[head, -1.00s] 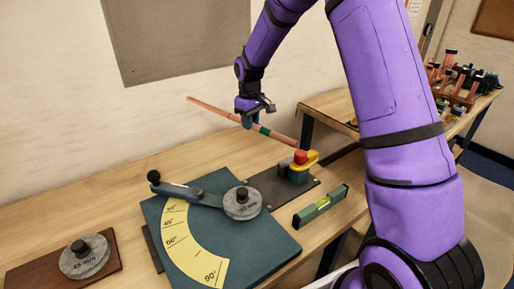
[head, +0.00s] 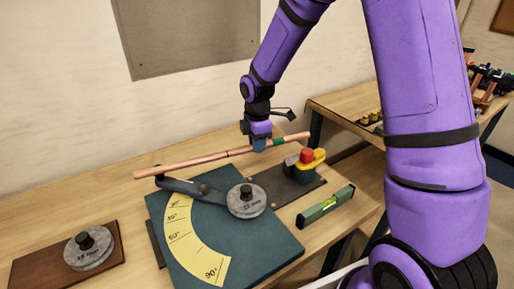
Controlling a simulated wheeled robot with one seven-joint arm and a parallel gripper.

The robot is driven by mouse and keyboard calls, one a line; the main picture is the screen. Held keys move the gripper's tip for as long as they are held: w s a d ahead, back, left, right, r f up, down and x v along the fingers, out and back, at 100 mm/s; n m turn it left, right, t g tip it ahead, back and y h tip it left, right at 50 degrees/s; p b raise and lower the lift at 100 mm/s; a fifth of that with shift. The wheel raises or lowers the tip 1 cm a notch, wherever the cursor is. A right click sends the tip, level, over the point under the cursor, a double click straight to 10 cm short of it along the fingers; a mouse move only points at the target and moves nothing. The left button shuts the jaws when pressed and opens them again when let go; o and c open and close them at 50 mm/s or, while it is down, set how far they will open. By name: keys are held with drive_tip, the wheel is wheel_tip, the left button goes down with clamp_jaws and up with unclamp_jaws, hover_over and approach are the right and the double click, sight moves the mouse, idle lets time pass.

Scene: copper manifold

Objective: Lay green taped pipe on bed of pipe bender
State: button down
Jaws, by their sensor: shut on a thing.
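A copper pipe with a green tape band (head: 190,163) runs across the picture behind the bender, its right end tilted slightly higher. My gripper (head: 262,143) is shut on it left of the green tape and points down. The pipe bender (head: 270,238) is a teal plate with a yellow angle scale, a grey round former (head: 247,200) and a lever handle (head: 185,187). The pipe's left end appears close to the handle's knob; I cannot tell whether they touch. The pipe's height above the bench is unclear.
A green spirit level (head: 326,206) lies nearer the front edge. A second round former (head: 88,248) sits on a brown board at left. A rack of pipes (head: 490,85) is at far right.

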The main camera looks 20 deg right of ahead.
drive_tip(key=shift+s+a+f+n, duration=0.15)
drive_tip(key=shift+s+f+n, duration=0.15)
drive_tip(key=shift+f, duration=1.35)
drive_tip(key=shift+s+a+f+n, duration=0.1)
drive_tip(key=shift+s+f+n, duration=0.2)
drive_tip(key=shift+f, duration=1.4)
drive_tip(key=shift+s+a+f+n, duration=0.2)
drive_tip(key=shift+f+n, duration=0.2)
drive_tip(key=shift+f, duration=1.25)
drive_tip(key=shift+w+d, duration=0.15)
drive_tip(key=shift+d, duration=0.7)
drive_tip(key=c, duration=0.6)
unclamp_jaws()
drive_tip(key=shift+r, duration=3.5)
